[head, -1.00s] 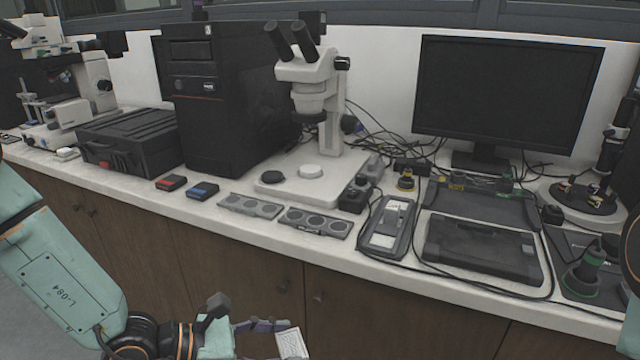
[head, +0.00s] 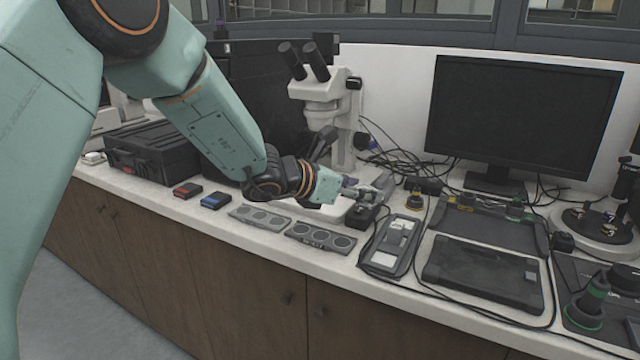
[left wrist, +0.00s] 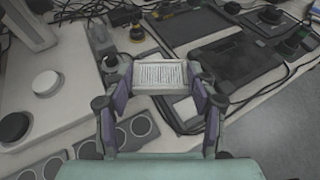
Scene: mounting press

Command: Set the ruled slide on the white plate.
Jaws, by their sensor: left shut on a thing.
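The ruled slide (left wrist: 160,74) is a pale rectangle with fine dark lines, held across the fingertips of my left gripper (left wrist: 161,82) in the left wrist view. In the head view my left gripper (head: 368,193) is above the right front part of the microscope base; the slide is hard to make out there. The white plate (left wrist: 46,83) is a round disc on the microscope base, left of and apart from the held slide in the left wrist view. In the head view my arm hides it. My right gripper is not in view.
A black disc (left wrist: 13,126) lies beside the white plate on the base. The stereo microscope (head: 325,95) rises behind my gripper. Strips with round wells (head: 320,237) lie in front. A grey tray (head: 393,245), a black tablet (head: 482,272) and cables are to the right.

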